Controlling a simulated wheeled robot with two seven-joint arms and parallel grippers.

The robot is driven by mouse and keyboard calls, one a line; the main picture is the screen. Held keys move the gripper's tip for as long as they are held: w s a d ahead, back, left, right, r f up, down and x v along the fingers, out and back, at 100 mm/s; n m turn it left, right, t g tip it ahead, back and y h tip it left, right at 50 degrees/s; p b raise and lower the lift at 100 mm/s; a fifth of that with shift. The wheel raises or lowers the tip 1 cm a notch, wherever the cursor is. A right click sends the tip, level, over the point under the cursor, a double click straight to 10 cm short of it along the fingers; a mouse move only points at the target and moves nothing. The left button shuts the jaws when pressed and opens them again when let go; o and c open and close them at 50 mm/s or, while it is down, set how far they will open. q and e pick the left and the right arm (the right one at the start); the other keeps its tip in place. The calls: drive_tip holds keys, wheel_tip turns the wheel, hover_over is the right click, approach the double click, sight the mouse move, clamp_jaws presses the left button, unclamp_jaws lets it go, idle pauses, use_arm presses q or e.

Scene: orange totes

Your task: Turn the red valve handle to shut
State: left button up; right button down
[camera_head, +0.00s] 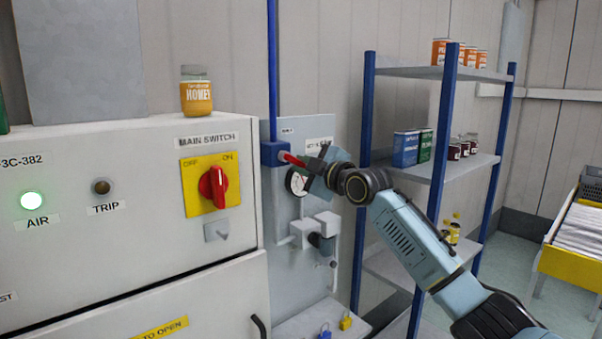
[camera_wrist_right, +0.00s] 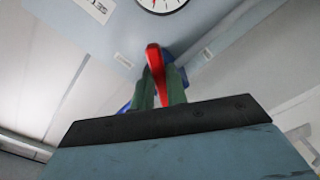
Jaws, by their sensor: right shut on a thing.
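The red valve handle (camera_head: 291,159) sticks out to the right from a blue valve body (camera_head: 273,153) on a blue vertical pipe, on the grey panel right of the cabinet. In the head view it slopes slightly down to the right. My right gripper (camera_head: 312,168) is shut on its outer end, which it partly hides. In the right wrist view the red handle (camera_wrist_right: 155,62) shows between the two fingers (camera_wrist_right: 158,88). My left gripper is in neither view.
A round gauge (camera_head: 295,182) sits just below the handle, partly behind my gripper. The cabinet with a red main switch (camera_head: 213,187) is at left, a honey jar (camera_head: 196,92) on top. Blue-posted shelves (camera_head: 447,75) stand close behind my right arm. Padlocks (camera_head: 346,321) lie below.

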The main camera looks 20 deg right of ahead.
drive_tip(key=shift+w+d+r+n+p, duration=0.1)
drive_tip(key=shift+r+n+p, duration=0.25)
drive_tip(key=shift+n+p, duration=0.6)
drive_tip(key=shift+s+d+r+n+p, duration=0.1)
drive_tip(key=shift+r+n+p, duration=0.35)
drive_tip(key=shift+n, duration=0.8)
drive_tip(key=shift+w+d+r+n+p, duration=0.1)
drive_tip(key=shift+r+n+p, duration=0.1)
drive_tip(key=shift+n+p, duration=0.8)
drive_tip(key=c, duration=1.4)
unclamp_jaws()
drive_tip(key=b+v, duration=0.3)
drive_tip(key=v, duration=1)
